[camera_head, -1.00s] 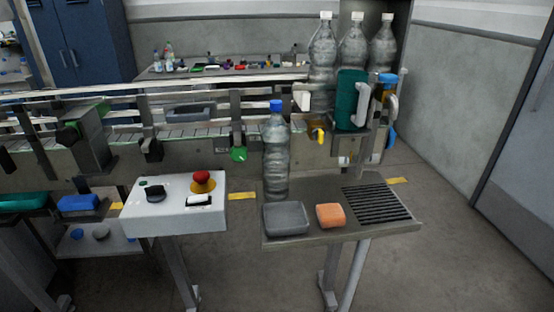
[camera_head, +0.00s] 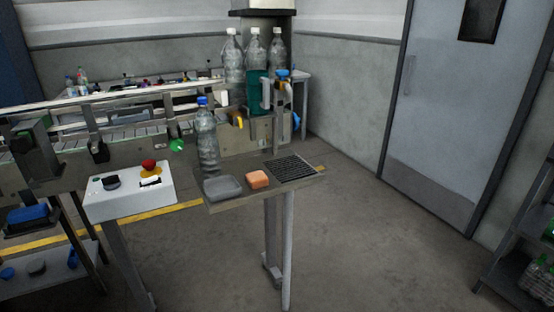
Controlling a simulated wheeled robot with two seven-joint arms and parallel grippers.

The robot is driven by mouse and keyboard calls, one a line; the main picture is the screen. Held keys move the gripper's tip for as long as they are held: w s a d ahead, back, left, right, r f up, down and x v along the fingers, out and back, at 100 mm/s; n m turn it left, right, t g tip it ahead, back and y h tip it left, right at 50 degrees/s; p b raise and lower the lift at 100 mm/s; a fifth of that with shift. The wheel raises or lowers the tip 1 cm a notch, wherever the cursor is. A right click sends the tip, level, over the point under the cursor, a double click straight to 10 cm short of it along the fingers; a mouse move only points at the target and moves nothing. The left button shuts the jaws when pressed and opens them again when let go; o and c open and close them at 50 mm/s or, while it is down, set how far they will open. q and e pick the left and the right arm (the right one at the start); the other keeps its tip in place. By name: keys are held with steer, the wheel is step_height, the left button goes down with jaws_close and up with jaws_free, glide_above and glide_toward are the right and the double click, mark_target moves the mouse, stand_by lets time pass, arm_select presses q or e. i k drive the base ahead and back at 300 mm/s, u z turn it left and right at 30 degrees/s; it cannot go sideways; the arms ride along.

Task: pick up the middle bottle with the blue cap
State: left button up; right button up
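A clear bottle with a blue cap (camera_head: 207,140) stands upright at the back left of a small metal side table (camera_head: 235,201). Three clear bottles with white caps stand in a row behind it on the machine: a left one (camera_head: 233,70), a middle one (camera_head: 254,52) and a right one (camera_head: 277,55). The middle one's lower part is hidden by a teal part. Among these bottles, only the one on the side table has a blue cap. Neither of my grippers is in view.
A grey tray (camera_head: 222,187), an orange sponge (camera_head: 258,179) and a black grate (camera_head: 291,168) are on the side table. A white control box (camera_head: 130,190) with a red button stands to its left. The floor (camera_head: 370,240) to the right is clear, up to a shelf (camera_head: 520,280).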

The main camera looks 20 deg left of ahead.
mark_target(204, 123)
steer(key=u, duration=0.2)
steer(key=k, duration=0.25)
steer(key=z, duration=1.15)
steer(key=i, duration=1.75)
steer(key=u, duration=1.65)
steer(key=i, duration=0.8)
steer(key=u, duration=0.9)
